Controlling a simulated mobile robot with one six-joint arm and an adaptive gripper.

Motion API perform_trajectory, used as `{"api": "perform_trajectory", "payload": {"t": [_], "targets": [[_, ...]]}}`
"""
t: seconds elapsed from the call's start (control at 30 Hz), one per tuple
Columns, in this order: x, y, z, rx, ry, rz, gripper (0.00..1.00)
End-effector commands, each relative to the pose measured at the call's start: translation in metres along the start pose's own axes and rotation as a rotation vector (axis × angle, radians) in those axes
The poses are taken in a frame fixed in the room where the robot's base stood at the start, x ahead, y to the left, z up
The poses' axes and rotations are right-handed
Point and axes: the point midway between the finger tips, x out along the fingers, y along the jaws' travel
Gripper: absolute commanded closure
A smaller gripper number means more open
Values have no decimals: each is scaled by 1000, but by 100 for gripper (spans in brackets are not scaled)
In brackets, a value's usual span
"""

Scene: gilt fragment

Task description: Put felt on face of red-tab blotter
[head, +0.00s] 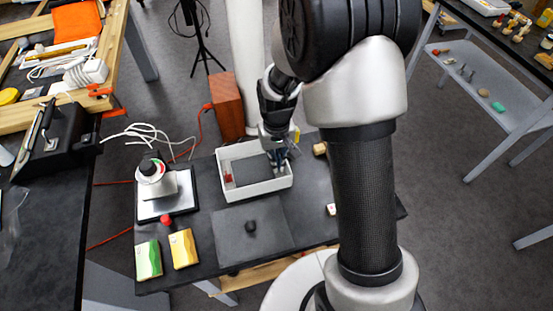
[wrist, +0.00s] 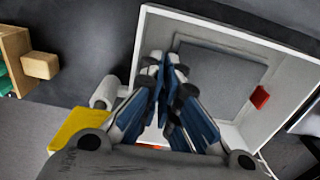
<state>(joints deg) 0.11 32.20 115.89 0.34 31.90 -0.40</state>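A dark grey square panel (wrist: 215,80) with a red tab (wrist: 260,97) lies inside a white tray (wrist: 292,68). I take it to be the red-tab blotter. In the head view the same tray (head: 262,189) holds the panel (head: 250,170), with the red tab (head: 228,178) at its left. My gripper (wrist: 167,65) points down into the tray, over one edge of the panel. Its fingers lean close together with a narrow gap, and I cannot make out anything between them. In the head view my gripper (head: 278,160) is at the tray's right side. I cannot identify the felt for sure.
A grey mat (head: 275,218) with a small black lump (head: 250,226) lies in front of the tray. A wooden block (head: 227,105) stands behind.

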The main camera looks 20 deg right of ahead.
Motion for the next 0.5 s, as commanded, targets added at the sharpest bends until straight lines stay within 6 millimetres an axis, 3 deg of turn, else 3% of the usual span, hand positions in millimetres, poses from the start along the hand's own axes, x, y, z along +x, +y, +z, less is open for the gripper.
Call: {"api": "perform_trajectory", "payload": {"t": [0.5], "targets": [[6, 0, 0, 0, 0, 0, 100]]}}
